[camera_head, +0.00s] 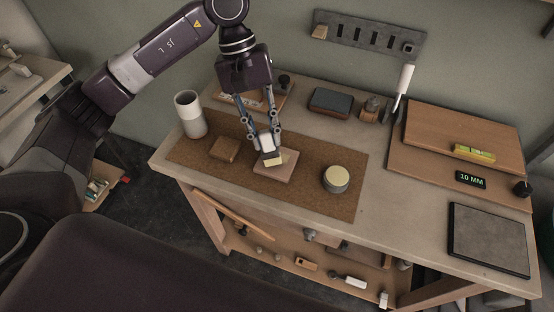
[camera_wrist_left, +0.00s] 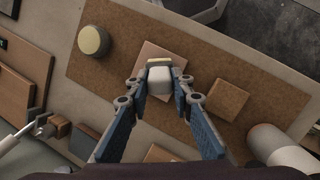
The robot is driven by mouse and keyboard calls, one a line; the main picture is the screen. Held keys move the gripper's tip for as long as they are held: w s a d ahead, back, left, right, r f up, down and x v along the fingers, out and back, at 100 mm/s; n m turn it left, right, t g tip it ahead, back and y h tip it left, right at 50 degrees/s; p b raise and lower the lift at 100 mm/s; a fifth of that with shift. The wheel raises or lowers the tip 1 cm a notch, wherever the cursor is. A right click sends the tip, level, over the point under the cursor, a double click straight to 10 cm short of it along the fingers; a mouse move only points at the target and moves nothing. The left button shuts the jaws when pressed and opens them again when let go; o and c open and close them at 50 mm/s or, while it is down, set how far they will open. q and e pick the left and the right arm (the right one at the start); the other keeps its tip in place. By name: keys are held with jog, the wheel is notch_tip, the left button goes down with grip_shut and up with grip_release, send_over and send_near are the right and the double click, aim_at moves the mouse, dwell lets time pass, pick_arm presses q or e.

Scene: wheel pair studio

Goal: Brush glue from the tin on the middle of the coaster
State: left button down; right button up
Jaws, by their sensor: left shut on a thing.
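My left gripper (camera_head: 265,146) is shut on a small brush with a white handle (camera_head: 265,142) and pale yellowish bristles (camera_head: 272,160). The brush points down over a light wooden square, the coaster (camera_head: 282,172), near its middle. Whether the bristles touch the coaster I cannot tell. In the left wrist view the gripper (camera_wrist_left: 159,84) holds the brush handle (camera_wrist_left: 159,76) above the coaster (camera_wrist_left: 150,51). The round tin (camera_head: 336,180), with a pale yellow top, stands to the right on the brown mat; it also shows in the left wrist view (camera_wrist_left: 93,40). My right gripper is not in view.
The brown mat (camera_head: 310,199) lies on the workbench (camera_head: 385,225). A darker brown square (camera_head: 224,149) and a white cup (camera_head: 188,115) are left of the coaster. Boards (camera_head: 455,127), a dark slab (camera_head: 488,240) and a 10 MM display (camera_head: 471,179) lie to the right.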

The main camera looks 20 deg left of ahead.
pick_arm(q)
jog(key=shift+d, duration=0.1)
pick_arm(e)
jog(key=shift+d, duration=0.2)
pick_arm(q)
jog(key=shift+s+d+f+b, duration=0.15)
jog(key=shift+d+b, duration=0.55)
jog(key=shift+d, duration=1)
jog(key=shift+d+r, duration=0.1)
jog(key=shift+r, duration=0.65)
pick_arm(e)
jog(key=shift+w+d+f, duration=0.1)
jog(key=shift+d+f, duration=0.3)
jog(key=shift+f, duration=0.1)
